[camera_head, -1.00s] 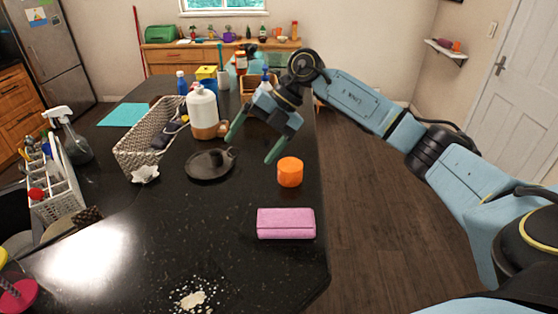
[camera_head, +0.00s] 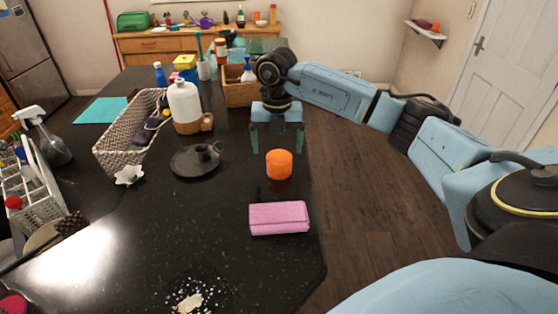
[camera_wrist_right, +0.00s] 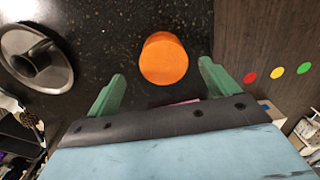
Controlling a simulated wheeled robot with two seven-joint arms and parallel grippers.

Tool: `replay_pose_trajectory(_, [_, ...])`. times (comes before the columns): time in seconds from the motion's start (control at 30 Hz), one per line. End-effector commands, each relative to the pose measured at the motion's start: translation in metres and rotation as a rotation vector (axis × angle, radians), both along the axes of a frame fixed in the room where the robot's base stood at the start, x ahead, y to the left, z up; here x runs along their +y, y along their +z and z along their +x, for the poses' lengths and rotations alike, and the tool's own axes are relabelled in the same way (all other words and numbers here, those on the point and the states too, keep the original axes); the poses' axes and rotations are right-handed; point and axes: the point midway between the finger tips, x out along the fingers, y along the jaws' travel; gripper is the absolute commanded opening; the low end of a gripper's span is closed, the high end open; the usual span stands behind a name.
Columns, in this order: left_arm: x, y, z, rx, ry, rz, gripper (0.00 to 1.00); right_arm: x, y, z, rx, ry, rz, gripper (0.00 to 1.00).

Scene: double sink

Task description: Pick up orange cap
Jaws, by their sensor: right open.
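The orange cap (camera_head: 279,165) stands on the black counter near its right edge, behind the pink case (camera_head: 279,218). My right gripper (camera_head: 277,150) is open, its green fingers apart and empty, just behind the cap in the head view. In the right wrist view, the cap (camera_wrist_right: 163,58) lies ahead of the two fingertips (camera_wrist_right: 162,78), roughly midway between them in the picture. I cannot tell the exact height of the fingers above the counter. My left gripper does not show.
A dark candle holder (camera_head: 196,160) sits left of the cap. A white and brown jug (camera_head: 186,107), a woven basket (camera_head: 130,135) and a wooden box (camera_head: 239,93) stand farther back. The counter's right edge is close to the cap.

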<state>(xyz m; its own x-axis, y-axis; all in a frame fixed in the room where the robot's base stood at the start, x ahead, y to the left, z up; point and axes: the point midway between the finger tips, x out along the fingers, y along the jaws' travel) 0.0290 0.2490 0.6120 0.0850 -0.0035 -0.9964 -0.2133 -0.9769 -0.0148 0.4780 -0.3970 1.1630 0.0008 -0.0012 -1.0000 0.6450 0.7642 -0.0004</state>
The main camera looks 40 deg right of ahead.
Motion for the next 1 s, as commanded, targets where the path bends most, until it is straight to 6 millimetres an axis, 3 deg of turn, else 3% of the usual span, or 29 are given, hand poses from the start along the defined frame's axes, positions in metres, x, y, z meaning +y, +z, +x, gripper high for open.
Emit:
replay_pose_trajectory(0.3, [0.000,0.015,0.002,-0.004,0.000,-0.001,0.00,-0.003,-0.043,-0.004,0.004,0.001,0.002,0.86])
replay_pose_trajectory(0.63, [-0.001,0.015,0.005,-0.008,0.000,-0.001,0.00,-0.003,-0.050,-0.004,0.001,0.001,0.001,0.85])
replay_pose_trajectory(1.0, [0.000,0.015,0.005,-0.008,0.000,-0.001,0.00,-0.003,-0.049,-0.004,0.001,0.001,0.001,0.38])
